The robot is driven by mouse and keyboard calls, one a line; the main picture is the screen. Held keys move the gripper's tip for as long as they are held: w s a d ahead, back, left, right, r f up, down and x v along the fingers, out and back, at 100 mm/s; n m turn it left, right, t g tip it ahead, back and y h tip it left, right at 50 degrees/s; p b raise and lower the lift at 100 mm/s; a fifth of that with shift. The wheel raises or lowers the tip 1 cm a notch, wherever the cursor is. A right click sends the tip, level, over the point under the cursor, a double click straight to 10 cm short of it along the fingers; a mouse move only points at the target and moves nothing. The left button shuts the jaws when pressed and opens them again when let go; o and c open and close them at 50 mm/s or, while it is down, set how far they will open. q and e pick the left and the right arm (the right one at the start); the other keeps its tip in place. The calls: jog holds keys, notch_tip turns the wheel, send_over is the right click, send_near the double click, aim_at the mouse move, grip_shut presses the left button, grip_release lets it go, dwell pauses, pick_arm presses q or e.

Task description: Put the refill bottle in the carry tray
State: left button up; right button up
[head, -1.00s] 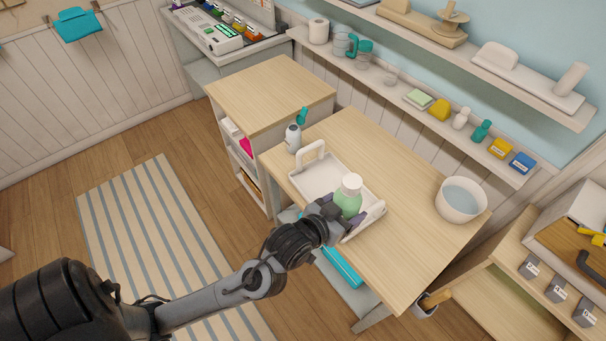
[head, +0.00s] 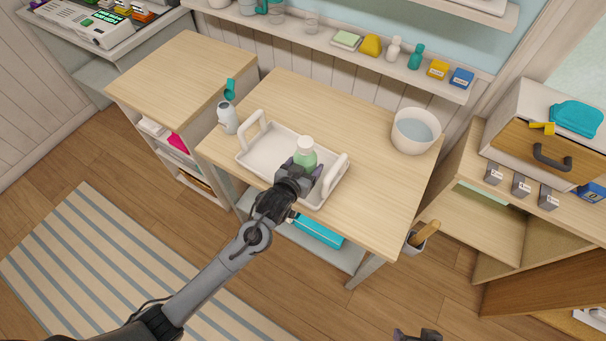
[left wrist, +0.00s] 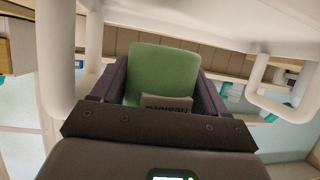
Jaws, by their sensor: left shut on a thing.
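The refill bottle (head: 306,157) is green with a white cap. My left gripper (head: 301,168) is shut on it and holds it upright over the right part of the carry tray. The gripper hides its lower part, so I cannot tell whether it touches the tray floor. The white carry tray (head: 262,165) lies on the wooden table and has a raised handle at each end. In the left wrist view the green bottle (left wrist: 163,75) is between the fingers, with tray handles on both sides. Part of my right gripper (head: 416,336) shows at the bottom edge; its jaws are unclear.
A white bowl (head: 414,131) of bluish liquid is at the table's right. A shelf (head: 330,43) with small items runs behind. The table right of the tray is clear.

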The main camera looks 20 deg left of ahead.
pick_arm(q)
jog(key=shift+f+b, duration=0.55)
jog(key=shift+f, duration=1.8)
jog(key=shift+f, duration=0.1)
jog(key=o, duration=1.3)
jog(key=shift+f, duration=0.15)
jog(key=shift+c, duration=0.2)
